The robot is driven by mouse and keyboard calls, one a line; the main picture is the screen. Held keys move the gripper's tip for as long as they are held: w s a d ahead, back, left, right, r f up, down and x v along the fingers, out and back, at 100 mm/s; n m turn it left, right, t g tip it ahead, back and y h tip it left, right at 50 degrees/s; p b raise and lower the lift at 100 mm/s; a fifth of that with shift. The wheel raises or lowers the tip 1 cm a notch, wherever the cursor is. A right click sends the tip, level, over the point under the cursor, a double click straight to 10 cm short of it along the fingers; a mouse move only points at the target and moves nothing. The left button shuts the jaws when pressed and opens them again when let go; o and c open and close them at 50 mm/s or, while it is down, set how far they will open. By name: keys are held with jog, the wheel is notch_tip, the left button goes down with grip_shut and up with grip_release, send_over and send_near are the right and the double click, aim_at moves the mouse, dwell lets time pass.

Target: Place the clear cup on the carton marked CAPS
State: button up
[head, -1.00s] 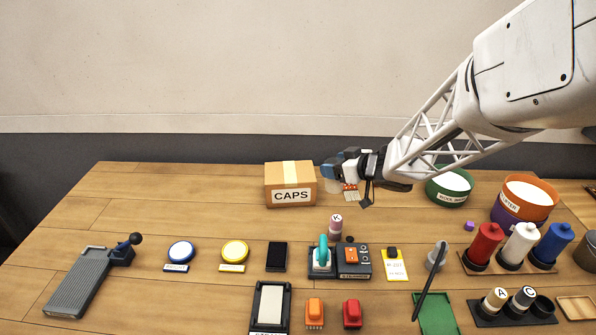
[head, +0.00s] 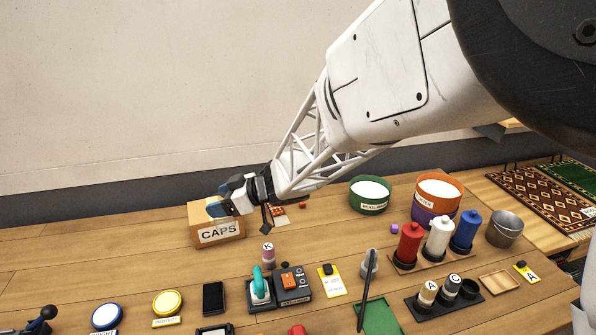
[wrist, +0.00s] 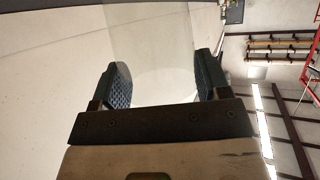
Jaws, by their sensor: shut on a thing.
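The carton marked CAPS (head: 219,234) stands at the back left of the table in the head view, its label facing me. My gripper (head: 214,208) is at the carton's top, overlapping its upper part in the picture. I cannot tell whether anything touches the carton. In the wrist view, a faint see-through shape, the clear cup (wrist: 150,40), sits between the two dark fingers of my gripper (wrist: 160,82). The fingers are apart by the cup's width and shut on it. The cup cannot be made out in the head view.
An orange brush-like item (head: 280,214) lies right of the carton, partly behind my gripper. A pink-topped bottle marked K (head: 267,253) stands in front. A green tub (head: 369,196) and an orange tub (head: 438,188) stand farther right. The table left of the carton is clear.

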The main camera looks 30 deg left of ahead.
jog(key=w+a+f, duration=0.1)
jog(key=w+a, duration=0.7)
jog(key=a, duration=0.5)
jog(key=shift+a+f, duration=0.25)
jog(key=shift+a, duration=0.05)
jog(key=shift+w, duration=0.1)
jog(key=shift+f, duration=1.75)
jog(key=shift+f, duration=0.2)
jog(key=o, duration=0.9)
jog(key=shift+r, duration=0.2)
jog(key=v, duration=1.2)
